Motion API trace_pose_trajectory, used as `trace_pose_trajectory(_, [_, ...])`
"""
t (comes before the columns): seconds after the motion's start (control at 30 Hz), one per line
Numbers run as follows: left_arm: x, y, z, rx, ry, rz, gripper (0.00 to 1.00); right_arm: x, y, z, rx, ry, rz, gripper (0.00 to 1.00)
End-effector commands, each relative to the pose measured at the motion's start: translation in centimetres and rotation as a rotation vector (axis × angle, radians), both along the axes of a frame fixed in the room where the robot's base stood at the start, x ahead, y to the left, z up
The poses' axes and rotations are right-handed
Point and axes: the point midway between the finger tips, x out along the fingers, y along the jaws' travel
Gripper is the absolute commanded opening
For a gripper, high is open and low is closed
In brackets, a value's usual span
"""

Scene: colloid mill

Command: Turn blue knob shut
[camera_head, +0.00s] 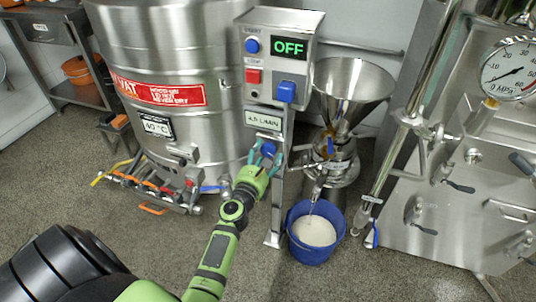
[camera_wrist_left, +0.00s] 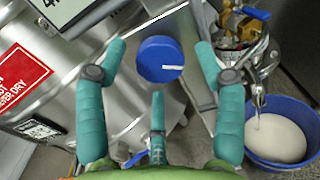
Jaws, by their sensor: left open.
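The blue knob (camera_wrist_left: 160,59) shows in the left wrist view as a round blue cap with a white mark on its right side. It also shows in the head view (camera_head: 268,149), on the metal post below the "4.5 L/MIN" label. My left gripper (camera_head: 265,158) is at the knob. In the left wrist view its teal fingers (camera_wrist_left: 158,75) are spread, two beside the knob and one below it, with gaps around the knob. Whether any finger touches it I cannot tell. My right gripper is not in view.
The control box (camera_head: 279,50) reads OFF. A steel vat (camera_head: 185,60) stands left. A funnel mill (camera_head: 350,85) stands right, above a blue bucket (camera_head: 297,250) of pale liquid. Steel equipment with a pressure gauge (camera_head: 511,69) fills the right side. Floor at the front is open.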

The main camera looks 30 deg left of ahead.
Motion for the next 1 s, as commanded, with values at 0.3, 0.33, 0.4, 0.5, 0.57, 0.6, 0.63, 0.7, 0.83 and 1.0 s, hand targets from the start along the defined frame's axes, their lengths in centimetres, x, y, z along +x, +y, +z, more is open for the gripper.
trace_pose_trajectory(0.3, [1.25, 0.26, -0.05, 0.002, 0.001, -0.001, 0.7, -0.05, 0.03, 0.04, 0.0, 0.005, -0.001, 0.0])
trace_pose_trajectory(0.33, [1.24, 0.26, -0.05, 0.002, 0.001, -0.001, 0.7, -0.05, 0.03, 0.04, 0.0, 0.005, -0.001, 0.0])
trace_pose_trajectory(0.4, [1.23, 0.26, -0.05, 0.002, 0.001, -0.001, 0.7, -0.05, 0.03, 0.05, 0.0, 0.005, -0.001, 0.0])
trace_pose_trajectory(0.5, [1.23, 0.25, -0.06, 0.002, 0.001, -0.001, 0.34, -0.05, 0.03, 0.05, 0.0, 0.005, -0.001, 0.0])
trace_pose_trajectory(0.57, [1.23, 0.25, -0.07, 0.002, 0.001, -0.001, 0.14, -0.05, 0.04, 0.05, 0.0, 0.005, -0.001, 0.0])
trace_pose_trajectory(0.6, [1.22, 0.24, -0.08, 0.001, 0.002, -0.001, 0.14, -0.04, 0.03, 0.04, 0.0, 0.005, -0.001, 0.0])
trace_pose_trajectory(0.63, [1.21, 0.24, -0.1, 0.001, 0.002, -0.001, 0.14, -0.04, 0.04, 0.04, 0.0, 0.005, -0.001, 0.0])
trace_pose_trajectory(0.7, [1.2, 0.23, -0.13, 0.001, 0.002, -0.001, 0.14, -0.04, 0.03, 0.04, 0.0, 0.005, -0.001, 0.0])
trace_pose_trajectory(0.83, [1.19, 0.23, -0.19, 0.008, 0.005, -0.001, 0.14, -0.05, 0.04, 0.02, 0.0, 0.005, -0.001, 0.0])
trace_pose_trajectory(1.0, [1.16, 0.23, -0.27, 0.046, 0.015, -0.002, 0.14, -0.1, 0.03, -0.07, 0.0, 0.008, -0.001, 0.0])
